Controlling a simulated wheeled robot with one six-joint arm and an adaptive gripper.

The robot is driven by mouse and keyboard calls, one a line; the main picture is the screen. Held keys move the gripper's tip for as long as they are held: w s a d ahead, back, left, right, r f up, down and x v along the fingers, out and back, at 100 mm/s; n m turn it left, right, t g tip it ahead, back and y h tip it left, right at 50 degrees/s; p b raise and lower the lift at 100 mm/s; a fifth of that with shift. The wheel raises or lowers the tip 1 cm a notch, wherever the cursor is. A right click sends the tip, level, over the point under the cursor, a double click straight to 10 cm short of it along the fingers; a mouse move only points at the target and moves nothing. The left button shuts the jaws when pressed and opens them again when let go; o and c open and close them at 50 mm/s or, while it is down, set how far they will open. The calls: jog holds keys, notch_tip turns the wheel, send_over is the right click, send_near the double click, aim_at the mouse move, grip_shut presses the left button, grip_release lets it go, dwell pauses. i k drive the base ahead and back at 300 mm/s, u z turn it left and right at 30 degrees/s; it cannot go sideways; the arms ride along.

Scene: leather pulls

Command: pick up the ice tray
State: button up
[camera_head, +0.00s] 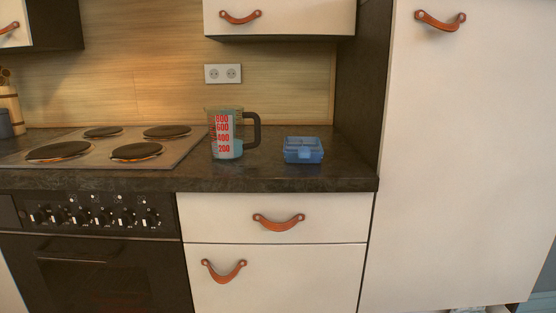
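A small blue box-like container (304,150), which looks like the ice tray, sits on the dark countertop to the right of the measuring jug. It has a lighter front tab, and its top looks divided, though it is too small to tell clearly. It stands apart from the jug and from the tall cabinet. My gripper is not in view.
A clear measuring jug (225,135) with red numbers and a dark handle stands close left of the container. The stove (105,146) is further left. A tall white cabinet (460,160) bounds the right. The dark countertop (270,178) is free in front.

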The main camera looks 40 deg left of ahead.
aim_at(303, 149)
jog(key=u, duration=0.4)
jog(key=k, duration=0.5)
jog(key=u, duration=1.1)
jog(key=i, duration=0.8)
jog(key=z, duration=0.15)
jog(key=k, duration=0.5)
jog(key=u, duration=1.75)
jog(key=i, duration=1.8)
jog(key=z, duration=1.65)
